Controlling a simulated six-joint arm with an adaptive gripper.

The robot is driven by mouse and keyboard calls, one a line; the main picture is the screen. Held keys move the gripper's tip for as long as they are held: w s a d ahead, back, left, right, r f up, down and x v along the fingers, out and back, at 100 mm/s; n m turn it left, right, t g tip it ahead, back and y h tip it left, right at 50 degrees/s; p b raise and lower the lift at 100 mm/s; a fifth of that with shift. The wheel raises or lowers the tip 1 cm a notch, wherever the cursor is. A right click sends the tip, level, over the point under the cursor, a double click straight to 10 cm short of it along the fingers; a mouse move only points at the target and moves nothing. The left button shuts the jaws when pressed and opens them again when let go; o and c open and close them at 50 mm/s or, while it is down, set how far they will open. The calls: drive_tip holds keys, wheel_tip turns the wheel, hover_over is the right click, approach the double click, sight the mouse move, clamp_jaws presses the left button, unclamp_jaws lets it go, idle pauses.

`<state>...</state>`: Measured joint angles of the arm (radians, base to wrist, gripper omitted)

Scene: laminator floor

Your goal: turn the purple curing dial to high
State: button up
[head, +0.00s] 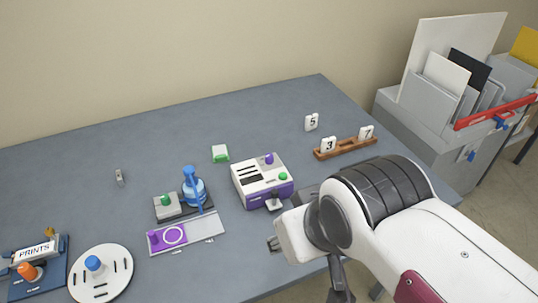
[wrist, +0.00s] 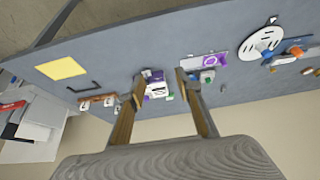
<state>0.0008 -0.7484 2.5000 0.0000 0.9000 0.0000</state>
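A white box with a purple base (head: 262,186) stands on the table in the head view. It carries a purple knob (head: 269,158) at its back edge, a green knob (head: 283,176) at its right and a small lever at its front. In the wrist view the box (wrist: 157,86) shows beyond and between my fingers, small and upside down. I cannot read any marks around the purple knob or tell its setting. My gripper (wrist: 160,78) is open and empty, with its two fingers apart, and does not touch the box. In the head view my arm hides most of it.
A white disc (head: 103,262) stands front left. A wooden rack (head: 345,148) with number tiles is right. The table's back left is mostly clear.

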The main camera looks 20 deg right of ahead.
drive_tip(key=f, duration=0.1)
drive_tip(key=n+g+h, duration=0.3)
drive_tip(key=n+g, duration=0.1)
drive_tip(key=n, duration=1.5)
approach(269, 156)
drive_tip(key=s+f, duration=0.2)
drive_tip(key=s, duration=0.1)
drive_tip(key=s+f, duration=0.2)
drive_tip(key=shift+a, duration=0.4)
drive_tip(key=shift+w+d+r+n+t, duration=0.35)
drive_tip(key=shift+w+n, duration=0.35)
drive_tip(key=shift+n, duration=0.65)
drive_tip(key=shift+w+r+n+t, duration=0.2)
drive_tip(key=shift+w+r+n, duration=0.4)
drive_tip(key=shift+n, duration=0.7)
drive_tip(key=shift+w+d+r+n+t, duration=0.25)
drive_tip(key=shift+w+n, duration=0.6)
drive_tip(key=shift+n, duration=0.5)
drive_tip(key=shift+f, duration=0.1)
drive_tip(key=shift+x, duration=3.8)
